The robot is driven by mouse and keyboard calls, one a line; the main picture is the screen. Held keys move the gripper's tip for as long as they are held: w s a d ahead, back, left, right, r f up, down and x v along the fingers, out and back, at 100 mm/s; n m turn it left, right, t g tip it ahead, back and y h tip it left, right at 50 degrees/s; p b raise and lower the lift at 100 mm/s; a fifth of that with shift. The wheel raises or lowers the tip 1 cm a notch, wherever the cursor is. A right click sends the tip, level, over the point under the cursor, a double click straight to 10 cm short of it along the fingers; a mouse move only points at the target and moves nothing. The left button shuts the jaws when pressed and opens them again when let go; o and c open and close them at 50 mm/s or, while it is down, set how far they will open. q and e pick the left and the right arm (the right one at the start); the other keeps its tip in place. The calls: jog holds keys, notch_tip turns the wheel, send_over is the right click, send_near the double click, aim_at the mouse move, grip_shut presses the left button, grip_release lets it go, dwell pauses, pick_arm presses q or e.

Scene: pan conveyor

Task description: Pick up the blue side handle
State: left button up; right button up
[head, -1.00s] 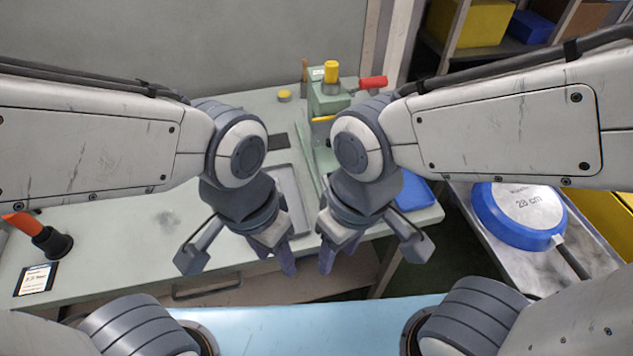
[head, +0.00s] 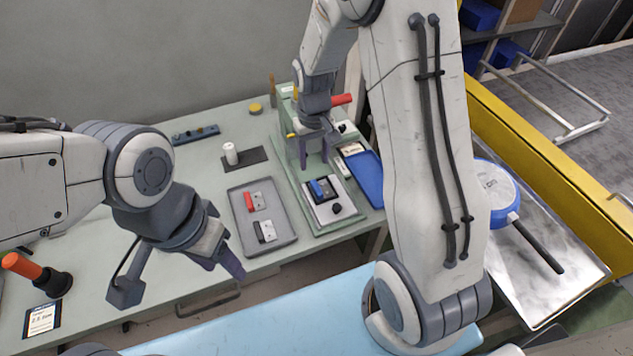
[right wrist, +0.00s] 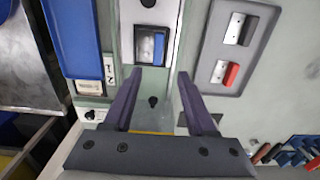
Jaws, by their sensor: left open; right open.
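The blue side handle (head: 321,188) lies in a dark nest on the silver plate of the green fixture; it also shows in the right wrist view (right wrist: 151,46). My right gripper (head: 314,156) is open and empty above the fixture. In the right wrist view its fingertips (right wrist: 159,80) are apart, with the blue handle just beyond them and not between them. My left gripper (head: 221,262) is open and empty at the table's front edge, left of the grey tray.
The grey tray (head: 284,238) holds a red handle (head: 254,201) and a black handle (head: 265,231). A blue tray (head: 369,186) lies right of the fixture. A blue-rimmed pan (head: 494,190) lies on a metal surface at right. A red lever (head: 341,99) sticks out behind my right gripper.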

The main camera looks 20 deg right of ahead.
send_over(316, 187)
jog(key=f, duration=0.4)
jog(key=shift+w+a+f, duration=0.1)
jog(key=shift+w+f, duration=0.2)
jog(key=f, duration=0.1)
jog(key=f+p, duration=0.1)
jog(key=f, duration=0.1)
jog(key=f+p, duration=0.1)
jog(key=shift+s+f, duration=0.35)
jog(key=shift+f, duration=0.3)
grip_shut()
